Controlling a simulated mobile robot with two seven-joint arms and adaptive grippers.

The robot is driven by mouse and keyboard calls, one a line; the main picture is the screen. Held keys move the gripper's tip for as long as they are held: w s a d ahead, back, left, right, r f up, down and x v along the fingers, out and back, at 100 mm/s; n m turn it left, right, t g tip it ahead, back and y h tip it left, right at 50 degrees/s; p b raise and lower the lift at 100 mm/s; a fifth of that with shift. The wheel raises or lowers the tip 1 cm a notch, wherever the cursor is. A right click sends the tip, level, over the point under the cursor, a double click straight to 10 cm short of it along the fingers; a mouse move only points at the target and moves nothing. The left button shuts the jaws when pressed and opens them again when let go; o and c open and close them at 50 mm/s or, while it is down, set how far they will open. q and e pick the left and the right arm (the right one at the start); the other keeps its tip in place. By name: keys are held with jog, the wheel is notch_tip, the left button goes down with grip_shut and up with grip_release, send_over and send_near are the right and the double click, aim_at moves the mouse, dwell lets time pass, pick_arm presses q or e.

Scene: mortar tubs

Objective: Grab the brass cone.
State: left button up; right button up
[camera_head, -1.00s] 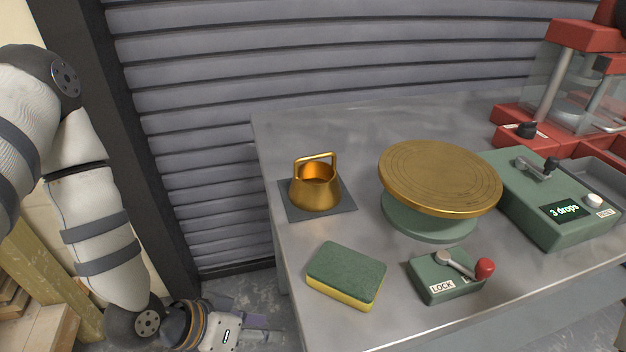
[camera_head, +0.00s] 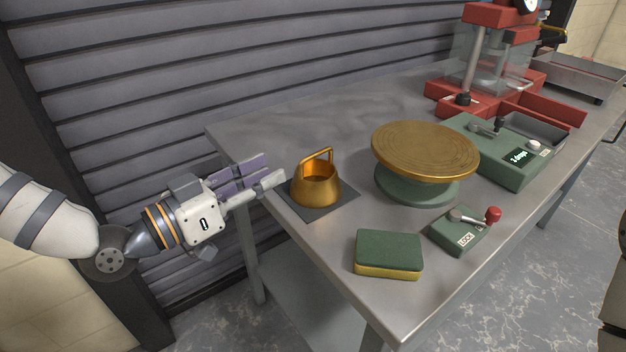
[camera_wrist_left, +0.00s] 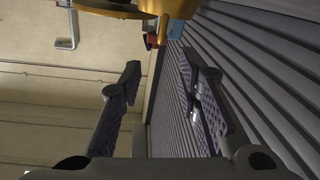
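The brass cone (camera_head: 318,191) is a shiny, truncated gold cone with a loop handle on top. It stands upright on a dark square mat (camera_head: 340,203) near the left edge of the grey table. My left gripper (camera_head: 268,172) is just left of the cone, its fingers pointing at it across the table edge. The fingers are spread with nothing between them, and they look apart from the cone. In the left wrist view the open fingers (camera_wrist_left: 160,78) show, with a gold part of the cone (camera_wrist_left: 158,8) at the top edge. My right gripper is not in view.
A brass-topped turntable (camera_head: 425,152) stands right of the cone. A green dropper box (camera_head: 505,155) and red press (camera_head: 480,80) are farther right. The slatted wall (camera_head: 130,110) is behind.

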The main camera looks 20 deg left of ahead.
aim_at(312, 156)
pick_arm(q)
jog(key=x, duration=0.3)
jog(key=b+x, duration=0.1)
jog(key=x, duration=0.3)
jog(key=f+x, duration=0.1)
jog(key=x, duration=0.2)
jog(key=shift+w+d+f+b, duration=0.1)
jog(key=shift+w+d+b, duration=0.1)
jog(key=shift+b, duration=0.1)
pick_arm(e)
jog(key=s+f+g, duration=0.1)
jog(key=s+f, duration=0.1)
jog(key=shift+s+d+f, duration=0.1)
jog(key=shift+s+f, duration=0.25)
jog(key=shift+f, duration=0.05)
pick_arm(q)
grip_shut()
jog(key=shift+r, duration=0.2)
